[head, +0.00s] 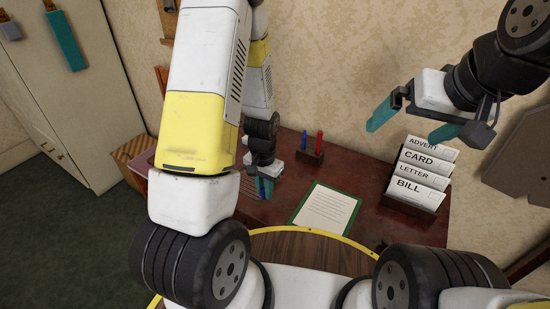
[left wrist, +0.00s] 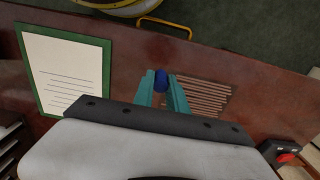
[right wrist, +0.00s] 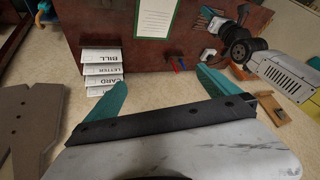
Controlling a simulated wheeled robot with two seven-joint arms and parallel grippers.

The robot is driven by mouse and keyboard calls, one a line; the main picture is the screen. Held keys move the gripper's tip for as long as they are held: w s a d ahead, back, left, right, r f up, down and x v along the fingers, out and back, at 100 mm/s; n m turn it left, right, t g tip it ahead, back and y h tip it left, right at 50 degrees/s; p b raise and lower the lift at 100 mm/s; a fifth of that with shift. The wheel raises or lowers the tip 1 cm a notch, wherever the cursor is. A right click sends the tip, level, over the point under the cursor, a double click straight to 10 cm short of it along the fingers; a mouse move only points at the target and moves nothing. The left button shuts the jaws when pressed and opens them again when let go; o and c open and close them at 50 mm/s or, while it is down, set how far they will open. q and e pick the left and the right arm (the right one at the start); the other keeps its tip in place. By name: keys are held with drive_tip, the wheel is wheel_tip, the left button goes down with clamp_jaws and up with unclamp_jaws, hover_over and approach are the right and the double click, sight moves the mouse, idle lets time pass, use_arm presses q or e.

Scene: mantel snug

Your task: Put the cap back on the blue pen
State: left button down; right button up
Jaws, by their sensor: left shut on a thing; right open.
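My left gripper (head: 265,188) is low over the dark red desk (head: 285,207). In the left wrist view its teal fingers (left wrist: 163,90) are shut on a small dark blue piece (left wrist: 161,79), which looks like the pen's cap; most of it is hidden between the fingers. A blue pen (head: 304,140) stands upright in a small dark holder (head: 309,157), beside a red pen (head: 319,141). Whether the blue pen's upper end is bare is too small to tell. My right gripper (head: 412,124) is open and empty, raised above the letter rack, apart from the pens.
A slatted brown patch (left wrist: 205,100) lies on the desk beside the left fingers. A green-edged paper sheet (head: 326,210) lies mid-desk. A letter rack (head: 409,210) with labelled cards stands at the right. A yellow-rimmed round wooden top (head: 310,252) is in front. Bare desk surrounds the sheet.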

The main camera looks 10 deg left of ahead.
use_arm(q)
drive_tip(key=shift+s+d+r, duration=0.1)
drive_tip(key=shift+s, duration=0.75)
drive_tip(key=shift+s+d+r, duration=0.1)
drive_tip(key=shift+s, duration=0.75)
drive_tip(key=shift+w, duration=0.25)
use_arm(e)
drive_tip(key=c, duration=1.1)
drive_tip(key=shift+c, duration=1.2)
use_arm(q)
drive_tip(key=w+a+r+n, duration=0.1)
drive_tip(key=w+r+n, duration=0.3)
drive_tip(key=w+r, duration=0.3)
drive_tip(key=w, duration=0.3)
drive_tip(key=shift+r, duration=0.2)
drive_tip(key=shift+w, duration=0.1)
